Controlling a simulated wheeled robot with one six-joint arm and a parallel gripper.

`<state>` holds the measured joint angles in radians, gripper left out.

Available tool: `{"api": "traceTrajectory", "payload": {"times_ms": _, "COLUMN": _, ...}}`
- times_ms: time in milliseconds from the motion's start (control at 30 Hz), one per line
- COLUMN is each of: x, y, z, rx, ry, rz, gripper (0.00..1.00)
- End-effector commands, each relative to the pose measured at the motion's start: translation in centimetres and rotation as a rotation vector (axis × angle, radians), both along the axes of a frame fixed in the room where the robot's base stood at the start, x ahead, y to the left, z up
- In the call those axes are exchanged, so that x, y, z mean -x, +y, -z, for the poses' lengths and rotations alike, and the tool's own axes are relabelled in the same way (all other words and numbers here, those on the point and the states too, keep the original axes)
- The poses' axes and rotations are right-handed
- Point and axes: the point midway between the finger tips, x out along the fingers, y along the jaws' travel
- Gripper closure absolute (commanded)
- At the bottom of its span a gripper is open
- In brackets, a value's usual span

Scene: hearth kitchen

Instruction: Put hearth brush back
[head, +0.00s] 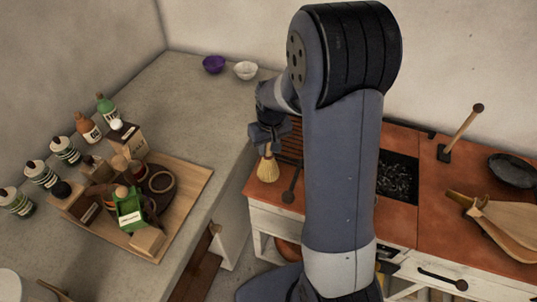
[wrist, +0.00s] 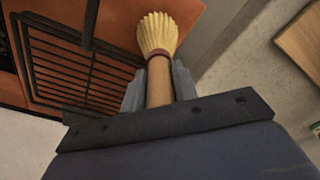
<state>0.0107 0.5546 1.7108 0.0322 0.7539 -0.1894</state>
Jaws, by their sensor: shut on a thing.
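The hearth brush (head: 268,168) has straw-coloured bristles, a dark red binding and a wooden handle. It hangs bristles down from my gripper (head: 270,133), near the left end of the red-topped hearth. In the wrist view the brush (wrist: 158,38) shows with its handle between the two grey fingers of my gripper (wrist: 158,85). My gripper is shut on the handle. In the wrist view the bristles lie over the red hearth top, near its edge; I cannot tell whether they touch it. The upper end of the handle is hidden by my gripper.
A dark grill rack (wrist: 75,70) lies beside the brush on the hearth top (head: 400,215). Coals (head: 398,178), a pan (head: 514,170) and bellows (head: 505,220) are further right. The left counter (head: 195,100) holds a crowded wooden board (head: 190,185), bottles, and purple (head: 214,64) and white (head: 246,70) bowls.

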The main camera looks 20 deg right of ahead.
Motion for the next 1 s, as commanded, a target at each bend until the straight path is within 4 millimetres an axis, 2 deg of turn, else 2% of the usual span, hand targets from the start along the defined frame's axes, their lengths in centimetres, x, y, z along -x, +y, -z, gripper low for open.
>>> {"api": "traceTrajectory", "payload": {"times_ms": 100, "x": 0.1, "y": 0.0, "z": 1.8, "rx": 0.000, "ry": 0.005, "rz": 0.000, "gripper": 0.99}}
{"api": "traceTrajectory", "payload": {"times_ms": 233, "x": 0.1, "y": 0.0, "z": 3.2, "rx": -0.001, "ry": 0.003, "rz": 0.000, "gripper": 0.99}}
{"api": "traceTrajectory", "payload": {"times_ms": 633, "x": 0.0, "y": 0.0, "z": 3.9, "rx": 0.000, "ry": 0.000, "rz": 0.000, "gripper": 0.99}}
{"api": "traceTrajectory", "payload": {"times_ms": 667, "x": 0.0, "y": 0.0, "z": 3.9, "rx": 0.000, "ry": 0.001, "rz": 0.000, "gripper": 0.72}}
{"api": "traceTrajectory", "payload": {"times_ms": 900, "x": 0.0, "y": 0.0, "z": 3.7, "rx": 0.000, "ry": 0.001, "rz": 0.000, "gripper": 0.52}}
{"api": "traceTrajectory", "payload": {"times_ms": 1000, "x": 0.0, "y": 0.0, "z": 3.7, "rx": 0.000, "ry": 0.001, "rz": 0.000, "gripper": 0.51}}
